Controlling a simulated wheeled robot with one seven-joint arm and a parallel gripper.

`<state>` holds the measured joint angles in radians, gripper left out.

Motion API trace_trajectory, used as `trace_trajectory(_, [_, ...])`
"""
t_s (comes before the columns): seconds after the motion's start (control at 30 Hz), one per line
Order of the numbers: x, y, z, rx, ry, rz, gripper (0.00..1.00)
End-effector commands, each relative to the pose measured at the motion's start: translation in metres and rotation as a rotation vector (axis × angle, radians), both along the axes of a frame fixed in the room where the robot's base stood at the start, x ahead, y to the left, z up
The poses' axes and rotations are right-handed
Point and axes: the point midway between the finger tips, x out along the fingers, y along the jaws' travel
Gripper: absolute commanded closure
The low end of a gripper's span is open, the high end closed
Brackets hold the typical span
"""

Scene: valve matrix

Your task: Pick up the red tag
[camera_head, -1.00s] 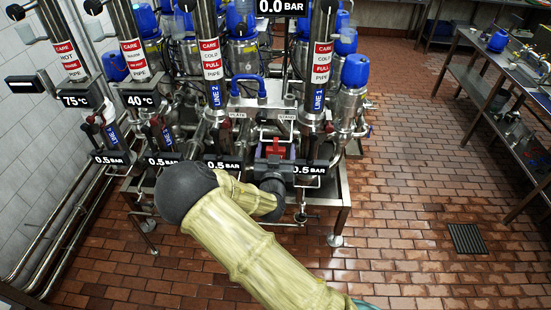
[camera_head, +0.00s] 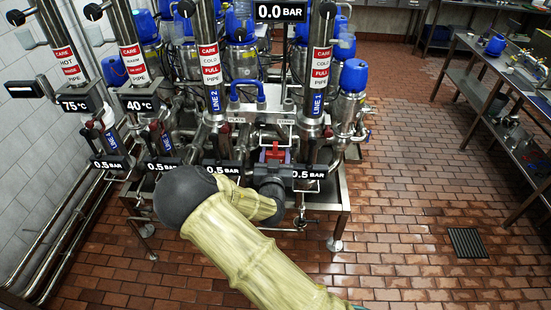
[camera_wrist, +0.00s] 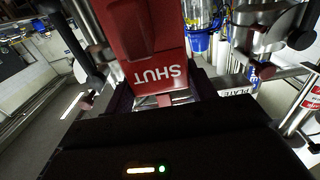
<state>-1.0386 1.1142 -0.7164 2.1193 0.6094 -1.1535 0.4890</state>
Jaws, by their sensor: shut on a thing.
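The red tag (camera_wrist: 152,45) fills the upper middle of the wrist view, with the word SHUT upside down on it. My gripper (camera_wrist: 163,97) is shut on the tag's near end, with a dark finger on each side. In the head view, a small red part of the tag (camera_head: 272,153) shows just beyond my gripper (camera_head: 271,168), in front of the pipe rig. My arm hides most of the gripper there. I cannot tell whether the tag touches anything besides my fingers.
The pipe rig (camera_head: 230,152) stands close ahead, with upright pipes, valves and 0.5 BAR signs around my gripper. PLATE and STAND labels (camera_head: 285,121) sit just behind the tag. A steel bench (camera_head: 490,85) stands at the right. The tiled floor (camera_head: 410,190) between is open.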

Motion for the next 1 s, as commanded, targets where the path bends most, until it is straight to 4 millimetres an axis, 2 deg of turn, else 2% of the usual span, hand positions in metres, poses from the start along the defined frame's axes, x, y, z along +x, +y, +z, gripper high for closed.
trace_trajectory(0.2, [0.0, 0.001, 0.012, 0.004, -0.004, 0.002, 0.67])
trace_trajectory(0.6, [-0.093, 0.004, 0.009, 0.002, 0.0, 0.003, 0.67])
trace_trajectory(0.9, [-0.141, 0.005, 0.014, -0.001, 0.001, 0.002, 0.67])
trace_trajectory(1.0, [-0.152, 0.005, 0.017, -0.004, -0.001, 0.001, 0.67])
